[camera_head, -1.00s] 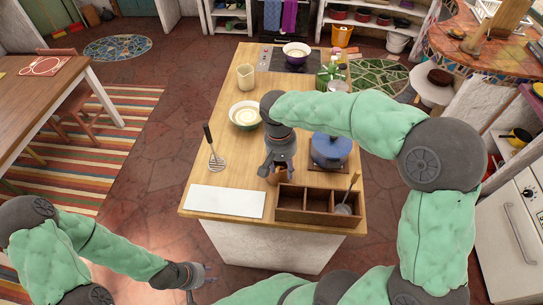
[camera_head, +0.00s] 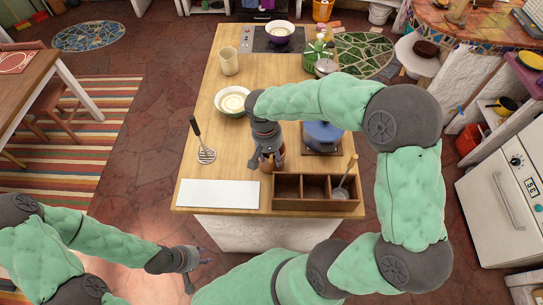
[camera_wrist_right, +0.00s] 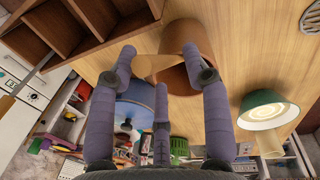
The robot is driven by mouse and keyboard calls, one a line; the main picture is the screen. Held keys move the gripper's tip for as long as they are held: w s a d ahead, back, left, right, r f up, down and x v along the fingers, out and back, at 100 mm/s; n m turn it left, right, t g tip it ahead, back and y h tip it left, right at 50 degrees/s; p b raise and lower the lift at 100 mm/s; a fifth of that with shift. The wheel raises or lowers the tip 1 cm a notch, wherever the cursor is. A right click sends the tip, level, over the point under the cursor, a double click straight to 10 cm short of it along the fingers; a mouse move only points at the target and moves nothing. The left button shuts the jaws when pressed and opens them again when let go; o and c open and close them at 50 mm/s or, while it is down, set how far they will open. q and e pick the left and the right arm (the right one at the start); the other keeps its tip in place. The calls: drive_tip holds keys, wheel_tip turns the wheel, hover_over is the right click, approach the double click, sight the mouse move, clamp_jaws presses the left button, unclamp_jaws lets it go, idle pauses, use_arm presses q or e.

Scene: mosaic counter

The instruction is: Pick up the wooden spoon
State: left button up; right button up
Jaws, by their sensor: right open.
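A brown crock (camera_wrist_right: 180,38) lies close to the right gripper in the wrist view. A pale wooden spoon (camera_wrist_right: 146,66) sticks out of its mouth, its rounded end between the fingers. My right gripper (camera_wrist_right: 160,75) is open, its fingers spread around the spoon end; I cannot tell whether they touch it. In the head view my right gripper (camera_head: 265,160) is over the crock (camera_head: 267,166) behind the wooden divided box, and hides the spoon. My left gripper (camera_head: 199,273) is open and empty, low in front of the counter.
The divided box (camera_head: 288,206) holds a ladle in its right compartment. A blue pot (camera_head: 322,137) stands right of the gripper. A white board (camera_head: 218,194), masher (camera_head: 205,154) and bowl (camera_head: 233,92) are to the left. The counter between masher and gripper is clear.

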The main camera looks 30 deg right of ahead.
drive_tip(key=shift+d+f, duration=0.1)
drive_tip(key=shift+f, duration=1.3)
clamp_jaws()
drive_tip(key=shift+r, duration=0.15)
